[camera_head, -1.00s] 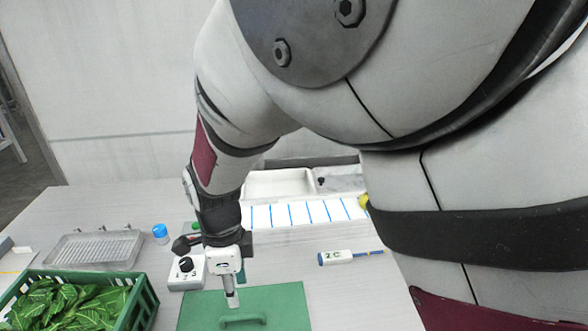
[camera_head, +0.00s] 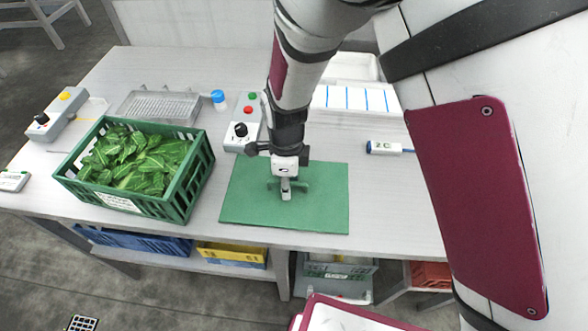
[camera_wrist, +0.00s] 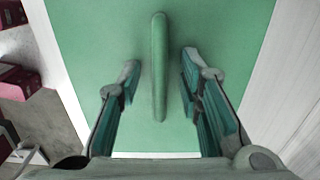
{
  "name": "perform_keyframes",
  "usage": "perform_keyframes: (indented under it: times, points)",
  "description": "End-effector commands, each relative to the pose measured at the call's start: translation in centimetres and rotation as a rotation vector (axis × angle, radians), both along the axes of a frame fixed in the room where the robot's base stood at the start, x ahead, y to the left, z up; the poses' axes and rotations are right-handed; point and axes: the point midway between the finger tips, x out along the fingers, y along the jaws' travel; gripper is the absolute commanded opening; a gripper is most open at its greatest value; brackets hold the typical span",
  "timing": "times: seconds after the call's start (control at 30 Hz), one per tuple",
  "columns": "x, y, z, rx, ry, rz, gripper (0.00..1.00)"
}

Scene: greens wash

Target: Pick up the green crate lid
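The green crate lid (camera_head: 313,212) lies flat on the table, to the right of the green crate (camera_head: 122,202) of leafy greens. It also fills most of the wrist view (camera_wrist: 238,35). Its raised handle bar (camera_wrist: 159,65) stands in the middle of the lid. My gripper (camera_head: 286,192) points down over the handle. In the wrist view my gripper (camera_wrist: 158,80) is open, with one finger on each side of the handle and a visible gap on both sides. In the head view my gripper hides part of the handle.
A control box with a black knob (camera_head: 240,137) stands just behind the lid. A ribbed tray (camera_head: 158,107) and a blue-capped container (camera_head: 219,99) are further back. A blue-ended labelled tool (camera_head: 385,148) lies to the right. Several bins sit under the table, including a yellow one (camera_head: 232,254).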

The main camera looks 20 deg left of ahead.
Motion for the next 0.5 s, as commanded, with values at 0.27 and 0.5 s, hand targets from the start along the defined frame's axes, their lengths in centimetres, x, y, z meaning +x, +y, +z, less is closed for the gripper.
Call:
perform_keyframes:
  times: [0.27, 0.5]
  points:
    - [-0.01, 0.04, 0.03, 0.0, 0.0, 0.0, 0.13]
    - [0.0, 0.04, 0.05, 0.001, -0.001, 0.0, 0.0]
